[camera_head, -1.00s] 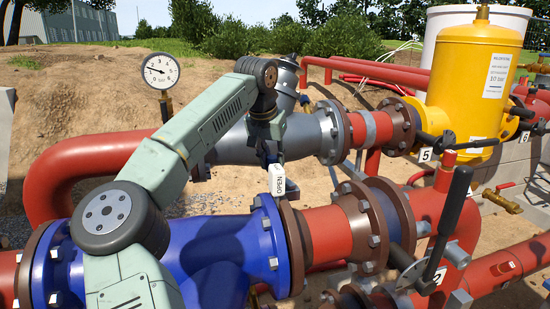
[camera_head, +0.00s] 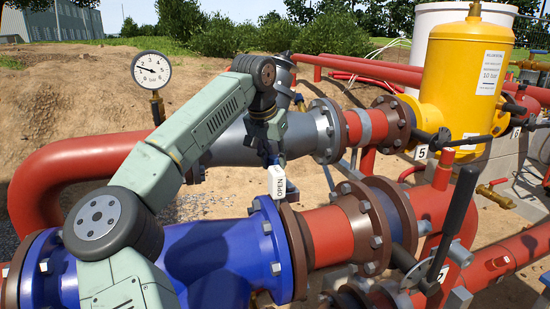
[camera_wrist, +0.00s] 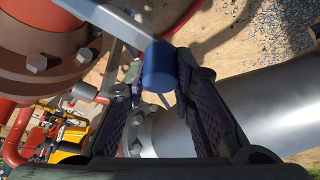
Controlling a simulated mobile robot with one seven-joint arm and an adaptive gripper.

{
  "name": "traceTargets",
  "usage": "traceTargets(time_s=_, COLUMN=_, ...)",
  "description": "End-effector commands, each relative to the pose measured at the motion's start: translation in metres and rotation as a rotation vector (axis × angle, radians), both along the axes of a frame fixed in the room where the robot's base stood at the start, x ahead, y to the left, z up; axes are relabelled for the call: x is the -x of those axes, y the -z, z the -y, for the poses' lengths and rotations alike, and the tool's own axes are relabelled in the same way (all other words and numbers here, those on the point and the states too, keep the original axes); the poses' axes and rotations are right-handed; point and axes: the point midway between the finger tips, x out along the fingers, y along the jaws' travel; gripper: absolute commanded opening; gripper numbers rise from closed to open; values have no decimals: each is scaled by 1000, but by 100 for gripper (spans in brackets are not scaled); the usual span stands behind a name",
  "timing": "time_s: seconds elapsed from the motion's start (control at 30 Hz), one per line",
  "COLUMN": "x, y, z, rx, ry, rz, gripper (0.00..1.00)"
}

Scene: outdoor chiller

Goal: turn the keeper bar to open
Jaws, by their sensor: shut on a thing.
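The keeper bar (camera_wrist: 118,22) shows in the wrist view as a flat grey bar running from the upper left to a blue cylindrical knob (camera_wrist: 160,66). The knob sits between the two dark fingers of my gripper (camera_wrist: 160,85), which are shut on it. In the head view my gripper (camera_head: 269,156) hangs down between the grey pipe and the blue valve body (camera_head: 215,255). A white tag (camera_head: 277,182) reading OPEN hangs just below it. The bar's far end is out of the wrist view, and the bar is hard to make out in the head view.
Red flanged pipes (camera_head: 328,232), a grey pipe (camera_head: 235,143) and a black lever (camera_head: 454,220) crowd the space around my arm. A pressure gauge (camera_head: 151,70) stands at the left and a yellow vessel (camera_head: 465,80) at the right. Bare sandy ground lies behind.

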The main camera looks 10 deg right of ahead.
Motion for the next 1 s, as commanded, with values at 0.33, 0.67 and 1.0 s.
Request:
traceTargets(time_s=0.33, x=0, y=0, z=0, rx=1, ry=0, rz=1, gripper=40)
traceTargets(time_s=0.67, x=0, y=0, z=0, rx=0, ry=0, rz=0, gripper=44)
traceTargets(time_s=1.0, x=-2, y=0, z=3, rx=0, ry=-8, rz=0, gripper=44)
